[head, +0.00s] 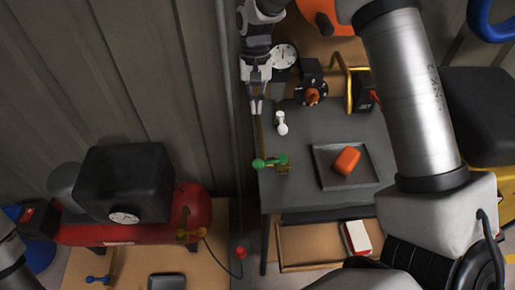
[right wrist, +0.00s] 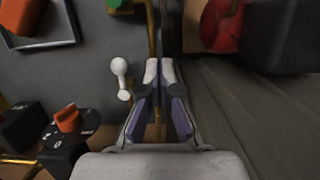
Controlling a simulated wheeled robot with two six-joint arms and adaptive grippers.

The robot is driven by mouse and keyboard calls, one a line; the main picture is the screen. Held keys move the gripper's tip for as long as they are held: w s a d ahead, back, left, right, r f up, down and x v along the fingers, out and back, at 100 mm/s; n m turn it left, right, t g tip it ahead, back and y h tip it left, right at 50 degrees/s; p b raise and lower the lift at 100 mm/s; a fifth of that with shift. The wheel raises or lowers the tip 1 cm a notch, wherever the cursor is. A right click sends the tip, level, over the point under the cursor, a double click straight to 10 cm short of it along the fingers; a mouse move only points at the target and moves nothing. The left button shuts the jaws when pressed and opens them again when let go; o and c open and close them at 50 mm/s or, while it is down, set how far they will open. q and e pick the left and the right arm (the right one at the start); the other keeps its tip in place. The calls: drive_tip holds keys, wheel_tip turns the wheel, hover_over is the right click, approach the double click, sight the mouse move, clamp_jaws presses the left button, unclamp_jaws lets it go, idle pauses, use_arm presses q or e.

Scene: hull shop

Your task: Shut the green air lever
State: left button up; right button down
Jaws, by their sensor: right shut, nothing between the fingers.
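The green air lever (head: 271,162) sits on a brass fitting at the left edge of the grey table, its handle lying sideways in the picture. In the right wrist view only a bit of green (right wrist: 120,6) shows at the top edge. My right gripper (head: 256,107) is shut and empty, above the lever in the head picture and apart from it. In the right wrist view its fingertips (right wrist: 160,71) lie beside a brass pipe and to the right of a white lever (right wrist: 120,76). My left gripper is out of view.
The white lever (head: 281,124) stands between my right gripper and the green lever, slightly right. A dark tray (head: 326,179) with an orange block (head: 346,161) lies to the right. A gauge (head: 284,56) and an orange knob (head: 312,96) stand behind. A red compressor (head: 115,232) stands at left.

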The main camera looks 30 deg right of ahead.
sight(268, 162)
drive_tip(key=p+x, duration=0.1)
drive_tip(key=x, duration=0.9)
drive_tip(key=s, duration=0.1)
drive_tip(key=s+a+p, duration=0.1)
drive_tip(key=s, duration=0.1)
drive_tip(key=shift+a+f, duration=0.3)
drive_tip(key=shift+f, duration=0.05)
drive_tip(key=shift+s+a, duration=0.15)
drive_tip(key=shift+s, duration=0.1)
drive_tip(key=shift+f, duration=0.1)
drive_tip(key=shift+w, duration=0.1)
